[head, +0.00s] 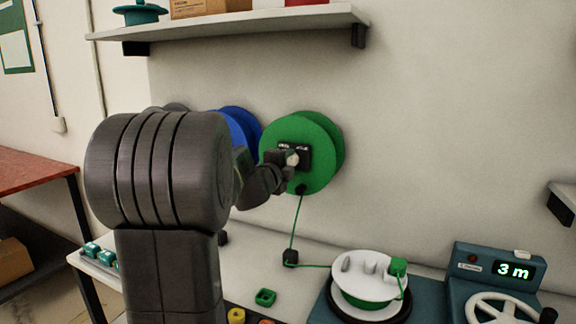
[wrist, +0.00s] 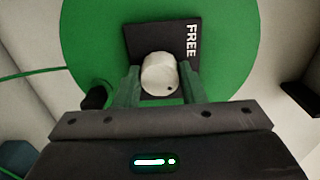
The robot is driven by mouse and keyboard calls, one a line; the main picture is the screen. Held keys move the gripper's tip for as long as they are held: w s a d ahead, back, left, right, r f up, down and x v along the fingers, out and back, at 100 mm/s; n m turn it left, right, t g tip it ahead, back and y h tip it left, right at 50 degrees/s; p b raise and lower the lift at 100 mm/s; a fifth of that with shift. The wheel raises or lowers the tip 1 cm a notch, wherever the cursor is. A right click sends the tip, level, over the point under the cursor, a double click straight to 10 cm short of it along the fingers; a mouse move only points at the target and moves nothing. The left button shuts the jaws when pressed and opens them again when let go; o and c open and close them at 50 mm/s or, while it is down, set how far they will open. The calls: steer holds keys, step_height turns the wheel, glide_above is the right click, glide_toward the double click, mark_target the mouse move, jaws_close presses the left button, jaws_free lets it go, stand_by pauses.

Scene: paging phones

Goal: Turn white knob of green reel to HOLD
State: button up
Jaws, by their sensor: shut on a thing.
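The green reel (head: 323,135) is mounted on the wall in the middle of the head view; its green face (wrist: 90,30) fills much of the wrist view. A dark plate (wrist: 190,60) on the reel bears the word FREE, turned sideways in the wrist view. The white knob (wrist: 159,74) sits on this plate, with a small dark dot near its lower right edge. My gripper (wrist: 160,85) is shut on the knob, one finger on each side. In the head view the knob (head: 292,158) is partly hidden by my gripper (head: 287,168).
A blue reel (head: 243,125) is on the wall just left, partly behind my arm. A green cord (head: 295,228) hangs from the green reel to the bench. A shelf (head: 230,25) is above.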

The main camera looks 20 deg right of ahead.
stand_by(0.4)
steer(key=o, duration=1)
steer(key=v, duration=1.3)
steer(key=shift+s+a, duration=0.25)
steer(key=shift+s, duration=0.05)
steer(key=x, duration=1.3)
steer(key=shift+w+d, duration=0.25)
steer(key=shift+w, duration=0.05)
